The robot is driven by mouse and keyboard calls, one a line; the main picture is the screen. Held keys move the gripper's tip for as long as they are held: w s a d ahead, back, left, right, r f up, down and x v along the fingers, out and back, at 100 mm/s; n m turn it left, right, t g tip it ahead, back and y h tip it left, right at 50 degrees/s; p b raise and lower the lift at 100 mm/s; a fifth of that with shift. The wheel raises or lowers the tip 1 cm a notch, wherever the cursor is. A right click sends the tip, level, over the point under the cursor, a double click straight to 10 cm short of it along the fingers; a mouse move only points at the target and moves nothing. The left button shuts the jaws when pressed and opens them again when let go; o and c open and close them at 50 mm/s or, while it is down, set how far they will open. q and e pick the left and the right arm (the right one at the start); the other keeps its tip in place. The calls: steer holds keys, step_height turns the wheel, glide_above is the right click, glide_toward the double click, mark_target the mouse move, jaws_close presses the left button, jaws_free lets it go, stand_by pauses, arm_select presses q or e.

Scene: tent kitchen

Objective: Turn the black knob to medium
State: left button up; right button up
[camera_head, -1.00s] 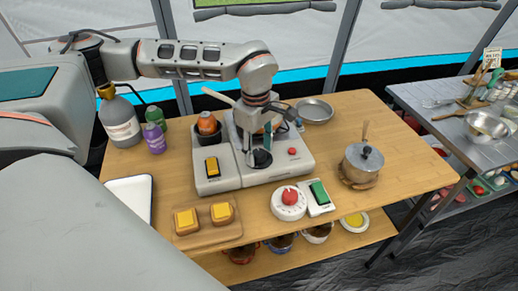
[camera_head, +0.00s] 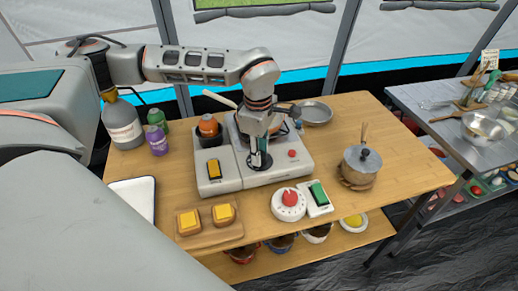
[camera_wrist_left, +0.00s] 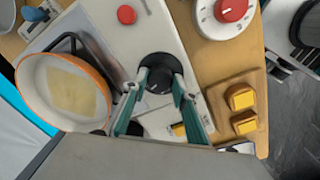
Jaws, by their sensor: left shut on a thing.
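The black knob (camera_wrist_left: 158,80) sits on the front of the white stove unit (camera_head: 235,179). In the head view the black knob (camera_head: 260,160) is partly covered by my gripper. My left gripper (camera_head: 258,152) points down onto it from above. In the left wrist view the two green-edged fingers of the left gripper (camera_wrist_left: 160,88) are on either side of the knob, shut on it. The knob's setting marks are too small to read. My right gripper is not in view.
An orange-rimmed pan (camera_wrist_left: 65,92) sits on the stove behind the gripper. A red button (camera_head: 292,153) and a yellow switch (camera_head: 214,168) flank the knob. A white dial with a red knob (camera_head: 289,199) and a lidded pot (camera_head: 361,165) stand to the right.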

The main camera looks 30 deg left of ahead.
mark_target(263, 155)
arm_select(q)
steer(key=n+p, duration=0.1)
steer(key=n, duration=0.3)
steer(key=shift+n, duration=0.4)
steer(key=n+p, duration=0.1)
steer(key=n, duration=0.2)
steer(key=shift+n, duration=0.3)
steer(key=n, duration=0.4)
steer(key=shift+w+y, duration=0.1)
steer(key=shift+y, duration=0.2)
steer(key=n, duration=0.6)
steer(key=shift+g, duration=0.4)
steer(key=o, duration=1.1)
steer(key=r, duration=1.2)
steer(key=shift+w+d, duration=0.15)
steer(key=shift+d, duration=0.2)
